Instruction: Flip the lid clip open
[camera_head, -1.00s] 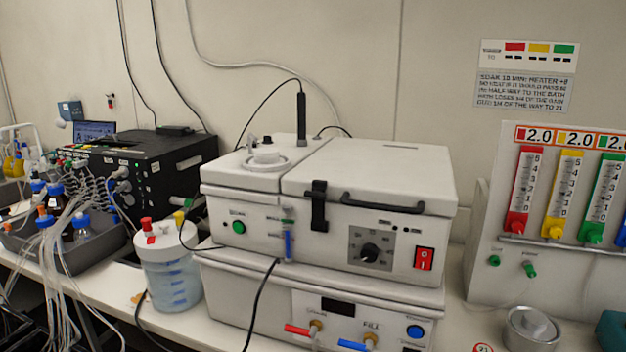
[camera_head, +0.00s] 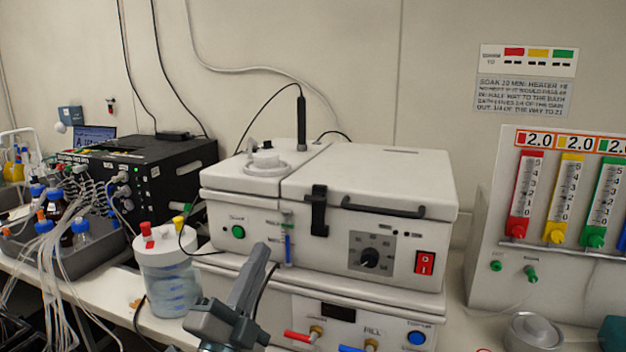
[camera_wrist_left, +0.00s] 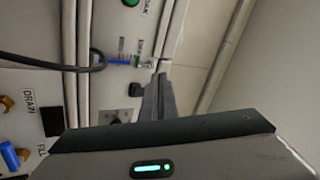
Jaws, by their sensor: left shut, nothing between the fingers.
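The lid clip (camera_head: 318,211) is a black latch at the front edge of the white lid (camera_head: 375,170) of the shaker bath. It lies flat against the front, over the seam between lid and body. In the left wrist view, a small black part that looks like the clip (camera_wrist_left: 135,89) shows just left of the fingers. My left gripper (camera_head: 262,250) is shut and empty, in front of the bath, below and left of the clip and apart from it. Its fingers (camera_wrist_left: 158,82) also show in the left wrist view. My right gripper is out of view.
A black handle (camera_head: 383,208) runs along the lid right of the clip. A blue sight tube (camera_head: 288,247) and a black cable (camera_head: 265,290) are close to the left gripper. A white-lidded jar (camera_head: 168,275) stands left. Flow meters (camera_head: 560,210) stand right.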

